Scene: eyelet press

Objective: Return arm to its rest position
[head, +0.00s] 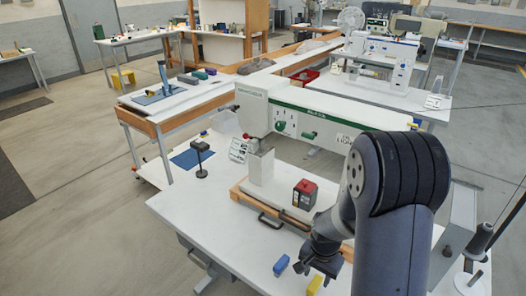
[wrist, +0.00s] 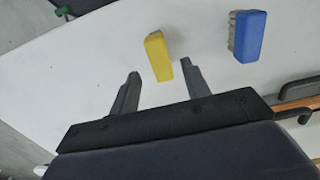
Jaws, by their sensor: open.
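My arm (head: 398,190) reaches down over the front of the white table from the right in the head view. My gripper (head: 322,264) hangs low above the table near its front edge. In the wrist view my gripper (wrist: 160,68) has its two dark fingers spread apart with nothing held between them. A yellow block (wrist: 158,56) lies on the table just beyond the fingertips; it also shows in the head view (head: 315,284), partly cut off by the gripper. A blue block (wrist: 248,36) lies to its right in the wrist view, and in the head view it is left of the gripper (head: 281,265).
A white and green eyelet press (head: 330,112) stands behind the gripper. A board with a wooden edge (head: 262,207) carries a dark red and black box (head: 304,194). A black stand (head: 201,160) is at the left table edge. A thread cone (head: 479,241) stands at right.

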